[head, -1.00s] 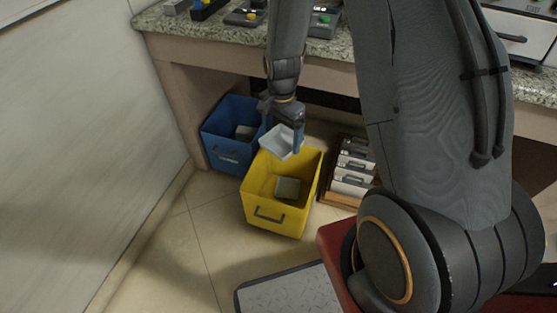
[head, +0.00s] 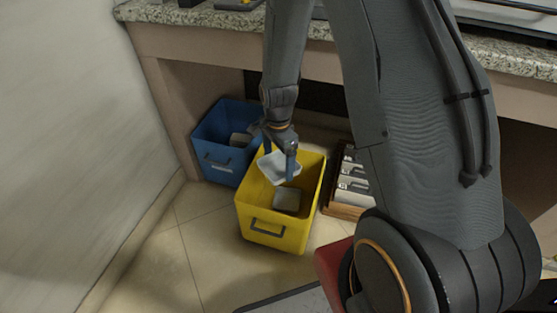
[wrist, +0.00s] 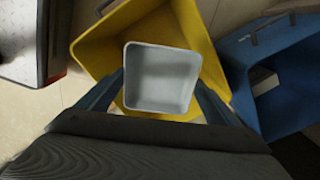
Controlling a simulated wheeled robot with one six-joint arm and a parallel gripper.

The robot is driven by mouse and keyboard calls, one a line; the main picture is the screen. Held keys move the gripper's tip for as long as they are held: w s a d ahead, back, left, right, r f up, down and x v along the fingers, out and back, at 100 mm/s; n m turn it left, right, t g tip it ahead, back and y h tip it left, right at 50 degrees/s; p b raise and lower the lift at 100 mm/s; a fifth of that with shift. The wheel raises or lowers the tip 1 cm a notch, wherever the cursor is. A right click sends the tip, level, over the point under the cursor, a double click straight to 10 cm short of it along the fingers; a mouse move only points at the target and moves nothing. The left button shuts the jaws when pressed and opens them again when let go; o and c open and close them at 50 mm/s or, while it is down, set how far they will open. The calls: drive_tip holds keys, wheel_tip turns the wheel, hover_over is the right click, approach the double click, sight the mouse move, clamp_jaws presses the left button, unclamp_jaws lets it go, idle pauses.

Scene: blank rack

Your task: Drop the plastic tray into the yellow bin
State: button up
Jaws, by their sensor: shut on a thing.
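My gripper (head: 280,160) is shut on a pale grey plastic tray (head: 278,168) at the mouth of the yellow bin (head: 272,233). In the wrist view the tray (wrist: 162,78) sits between the two blue fingers (wrist: 162,100), with the yellow bin (wrist: 98,48) behind it. The tray is tilted in the head view. Another greyish tray-like item (head: 287,199) lies on the floor of the yellow bin. The held tray hides part of the bin's inside.
A blue bin (head: 217,162) with a pale item inside stands left of the yellow bin, under the counter (head: 220,28). A wooden rack (head: 347,200) with several pale-fronted items stands to its right.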

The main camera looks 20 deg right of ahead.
sight(278, 170)
drive_tip(key=shift+f+b, duration=1.65)
drive_tip(key=shift+f, duration=0.3)
drive_tip(key=o, duration=0.9)
drive_tip(key=shift+r, duration=0.1)
drive_tip(key=shift+r+p, duration=1.55)
drive_tip(key=shift+r, duration=2.3)
